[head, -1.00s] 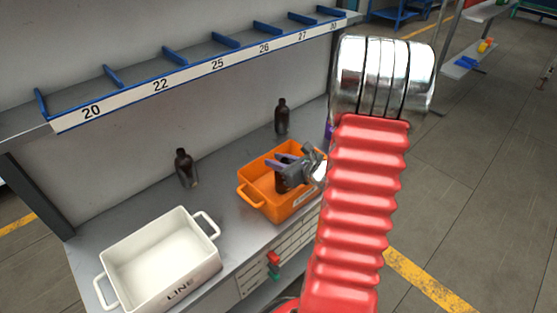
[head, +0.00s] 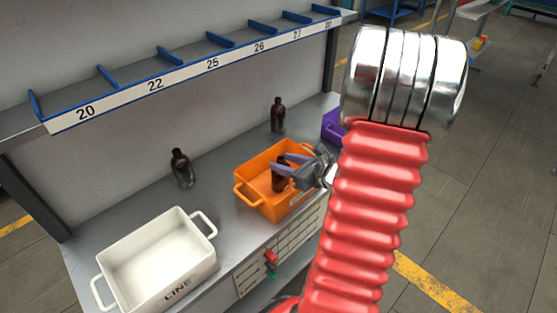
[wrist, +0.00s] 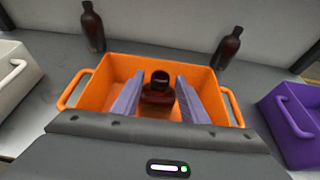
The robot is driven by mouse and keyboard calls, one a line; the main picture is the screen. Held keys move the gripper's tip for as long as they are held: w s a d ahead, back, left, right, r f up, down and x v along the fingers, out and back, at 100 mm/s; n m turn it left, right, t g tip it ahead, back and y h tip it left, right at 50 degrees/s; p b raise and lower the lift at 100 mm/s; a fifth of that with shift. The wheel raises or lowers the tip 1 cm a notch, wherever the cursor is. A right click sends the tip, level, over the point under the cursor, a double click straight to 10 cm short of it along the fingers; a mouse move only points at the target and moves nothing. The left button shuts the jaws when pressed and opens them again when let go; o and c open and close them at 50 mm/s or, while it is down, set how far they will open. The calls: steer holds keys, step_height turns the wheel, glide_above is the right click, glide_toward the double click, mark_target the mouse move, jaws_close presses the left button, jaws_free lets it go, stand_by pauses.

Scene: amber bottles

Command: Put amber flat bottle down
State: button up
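The amber flat bottle (wrist: 158,95) stands upright inside the orange bin (wrist: 95,95), dark brown with a short neck. In the head view the bottle (head: 280,178) shows in the bin (head: 250,200), partly covered by the fingers. My gripper (wrist: 160,82) is open, with one grey-purple finger on each side of the bottle and narrow gaps beside it. In the head view my gripper (head: 272,164) reaches into the bin from the right. The bottle's base is hidden in the wrist view.
Two other dark bottles stand on the bench behind, one at left (head: 181,170) and one at right (head: 278,117). A white bin (head: 190,270) is at left and a purple bin (head: 331,125) at right. A numbered shelf (head: 190,70) runs above.

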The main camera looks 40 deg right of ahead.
steer(key=v, duration=0.6)
steer(key=shift+s, duration=0.15)
steer(key=shift+r, duration=0.1)
stand_by(0.5)
steer(key=w+a+r+n+y, duration=0.1)
steer(key=a+n, duration=0.1)
steer(key=a, duration=0.2)
steer(key=w+a+r+n+g+y, duration=0.1)
steer(key=a+n, duration=0.2)
steer(key=w+a+r+n+g+y, duration=0.1)
steer(key=a+n+y, duration=0.1)
steer(key=a, duration=0.2)
steer(key=shift+a, duration=0.35)
steer(key=s+a+r+n+g+y, duration=0.25)
steer(key=a+n+g, duration=0.25)
steer(key=a+n, duration=0.7)
steer(key=s+a+r+n+g+h, duration=0.1)
steer(key=s+a+r+n+h, duration=0.6)
steer(key=n, duration=0.9)
steer(key=shift+s+a+n, duration=0.25)
steer(key=shift+s+n, duration=0.05)
steer(key=shift+s, duration=0.2)
